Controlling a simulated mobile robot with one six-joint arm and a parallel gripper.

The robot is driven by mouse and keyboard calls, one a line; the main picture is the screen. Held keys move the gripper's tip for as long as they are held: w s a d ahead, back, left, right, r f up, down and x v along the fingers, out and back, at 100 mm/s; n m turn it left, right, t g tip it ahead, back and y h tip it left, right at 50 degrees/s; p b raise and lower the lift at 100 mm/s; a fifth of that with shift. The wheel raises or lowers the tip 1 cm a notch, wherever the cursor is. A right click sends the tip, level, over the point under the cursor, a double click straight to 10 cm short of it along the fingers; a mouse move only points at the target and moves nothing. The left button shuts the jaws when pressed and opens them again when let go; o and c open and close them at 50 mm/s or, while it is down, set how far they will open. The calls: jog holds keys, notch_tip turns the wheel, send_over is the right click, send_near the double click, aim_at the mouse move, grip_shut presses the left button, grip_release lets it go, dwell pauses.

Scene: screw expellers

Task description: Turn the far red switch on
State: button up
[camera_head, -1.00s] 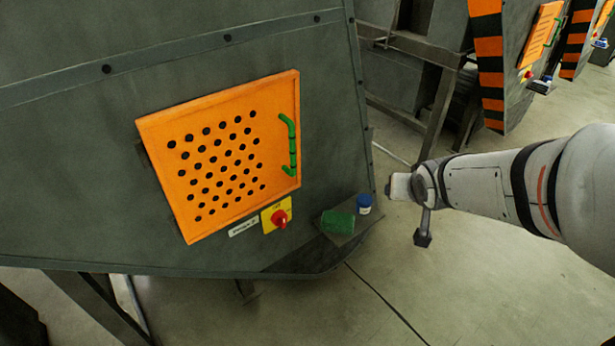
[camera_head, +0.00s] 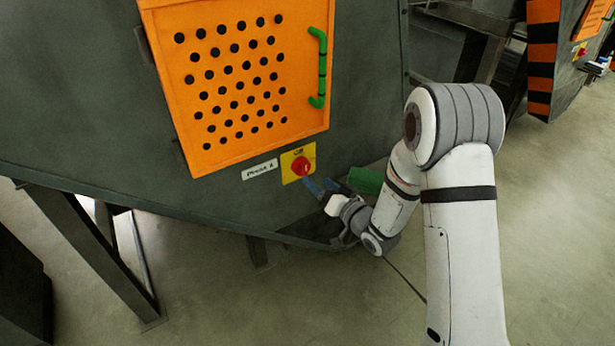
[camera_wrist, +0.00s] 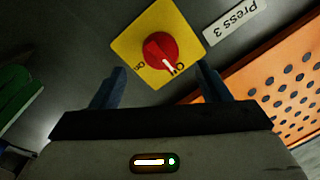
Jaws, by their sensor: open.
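A red rotary switch (camera_head: 301,167) sits on a yellow plate on the machine's front, below the orange panel. In the wrist view the red switch (camera_wrist: 160,54) is centred ahead, and its white mark points toward the "Off" lettering. The "On" lettering is on the plate's left side there. My gripper (camera_head: 320,186) is open and empty, just below and right of the switch in the head view. In the wrist view my gripper's (camera_wrist: 160,79) blue fingers lie on either side of the switch, apart from it. Another small red switch (camera_head: 581,51) shows on a machine far behind.
The orange perforated panel (camera_head: 240,75) with a green handle (camera_head: 320,68) is above the switch. A "Press 3" label (camera_wrist: 236,27) is beside the plate. A green object (camera_head: 366,181) stands near my wrist, partly hidden. Open floor lies at right.

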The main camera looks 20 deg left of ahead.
aim_at(307, 172)
jog(key=x, duration=0.6)
jog(key=shift+w+a+r, duration=0.1)
jog(key=shift+w+a, duration=0.1)
jog(key=shift+a, duration=0.05)
